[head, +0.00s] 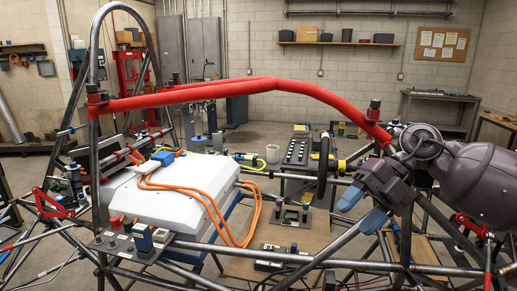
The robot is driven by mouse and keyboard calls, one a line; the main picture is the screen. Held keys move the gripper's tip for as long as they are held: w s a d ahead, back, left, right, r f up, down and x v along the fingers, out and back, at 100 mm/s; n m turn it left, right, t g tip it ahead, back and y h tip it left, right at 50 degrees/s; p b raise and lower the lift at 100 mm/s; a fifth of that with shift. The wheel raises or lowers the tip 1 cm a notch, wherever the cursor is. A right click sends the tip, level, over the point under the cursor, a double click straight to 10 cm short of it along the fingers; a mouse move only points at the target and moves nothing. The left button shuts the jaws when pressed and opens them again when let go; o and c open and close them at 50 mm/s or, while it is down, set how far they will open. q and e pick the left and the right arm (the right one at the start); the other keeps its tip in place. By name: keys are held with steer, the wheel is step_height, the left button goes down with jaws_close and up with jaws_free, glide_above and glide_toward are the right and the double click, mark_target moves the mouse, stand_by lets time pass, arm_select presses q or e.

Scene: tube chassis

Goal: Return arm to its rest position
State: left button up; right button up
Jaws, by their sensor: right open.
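My right arm (478,180), a rounded purple-grey shape, comes in from the right edge. My right gripper (362,209) hangs at its end with two blue fingertips pointing down and to the left. The fingers are apart and nothing shows between them. The gripper appears in front of the right part of the tube chassis (94,130); I cannot tell whether it touches any tube. My left gripper and arm are not in view.
A red padded bar (275,86) arches across the chassis. A white box (180,185) with orange cables (212,205) sits inside it at left. A steering wheel (323,165) stands left of my gripper. A wooden panel (305,232) with small parts lies below. Shelves and benches line the back wall.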

steer(key=s+a+f+m+t+y, duration=0.25)
steer(key=a+f+y, duration=0.35)
steer(key=y, duration=0.4)
steer(key=s+d+f+m+t+h, duration=0.2)
steer(key=d+f+m+t+h, duration=0.45)
steer(key=f+m+t, duration=0.4)
steer(key=s+d+f+m+t+h, duration=0.1)
steer(key=d+f+m+t+h, duration=0.55)
steer(key=f+m, duration=0.7)
steer(key=s+d+f+m+g+h, duration=0.2)
steer(key=s+f+m+g+h, duration=0.2)
steer(key=s+f, duration=0.7)
steer(key=s+m+h, duration=0.2)
steer(key=m, duration=0.1)
steer(key=shift+s+d+f, duration=0.15)
steer(key=shift+s+d, duration=0.05)
steer(key=shift+d, duration=0.15)
steer(key=shift+g, duration=0.25)
